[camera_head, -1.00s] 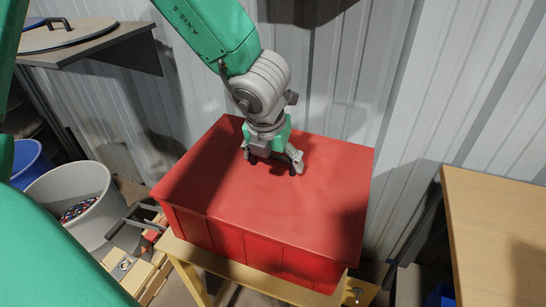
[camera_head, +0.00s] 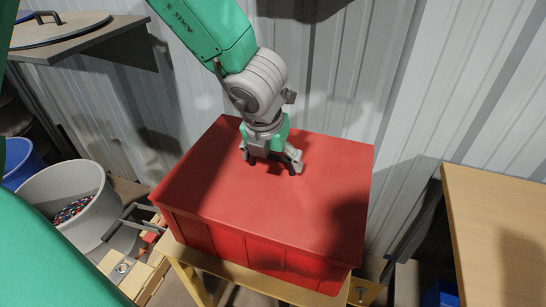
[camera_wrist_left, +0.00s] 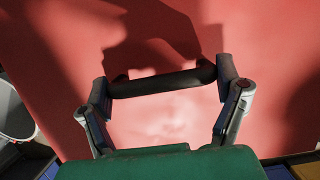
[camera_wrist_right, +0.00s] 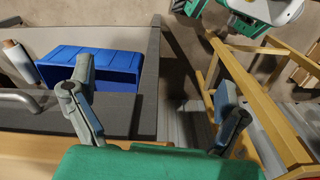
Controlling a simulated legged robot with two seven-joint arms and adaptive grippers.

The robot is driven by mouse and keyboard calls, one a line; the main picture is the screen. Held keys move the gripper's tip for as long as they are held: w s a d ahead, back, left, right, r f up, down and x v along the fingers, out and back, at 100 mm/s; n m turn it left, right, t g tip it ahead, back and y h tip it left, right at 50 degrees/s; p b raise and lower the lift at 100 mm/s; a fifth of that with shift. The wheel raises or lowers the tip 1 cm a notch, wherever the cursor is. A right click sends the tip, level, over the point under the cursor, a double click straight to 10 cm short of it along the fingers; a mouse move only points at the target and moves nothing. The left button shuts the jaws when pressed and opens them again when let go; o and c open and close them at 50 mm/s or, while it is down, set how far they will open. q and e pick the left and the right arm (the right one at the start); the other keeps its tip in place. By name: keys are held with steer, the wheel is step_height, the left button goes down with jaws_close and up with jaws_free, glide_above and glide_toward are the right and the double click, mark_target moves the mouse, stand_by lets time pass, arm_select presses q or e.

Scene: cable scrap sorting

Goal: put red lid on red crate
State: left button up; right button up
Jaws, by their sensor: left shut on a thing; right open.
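The red lid (camera_head: 250,205) lies over the top of the red crate (camera_head: 235,245), which stands on a wooden stand. The lid covers the crate's opening and looks about level; whether it is fully seated I cannot tell. My left gripper (camera_head: 272,165) is at the middle of the lid. In the left wrist view its fingers (camera_wrist_left: 165,85) are shut on the lid's dark handle (camera_wrist_left: 160,81), with the red lid surface behind. My right gripper (camera_wrist_right: 155,115) is open and empty in the right wrist view, away from the crate.
A wooden table (camera_head: 500,230) stands at the right. A grey bin (camera_head: 85,190) with coloured scraps and a blue bin (camera_head: 20,165) are at the left. A shelf (camera_head: 85,40) holds a round lid. A corrugated wall (camera_head: 330,80) is close behind. A blue box (camera_wrist_right: 105,70) shows in the right wrist view.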

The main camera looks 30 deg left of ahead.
mark_target(267, 181)
arm_select(q)
steer(key=shift+a+f, duration=0.1)
steer(key=shift+f, duration=0.05)
steer(key=shift+s, duration=0.1)
steer(key=o, duration=1.5)
steer(key=shift+d, duration=0.2)
steer(key=v, duration=1.1)
steer(key=shift+r, duration=0.45)
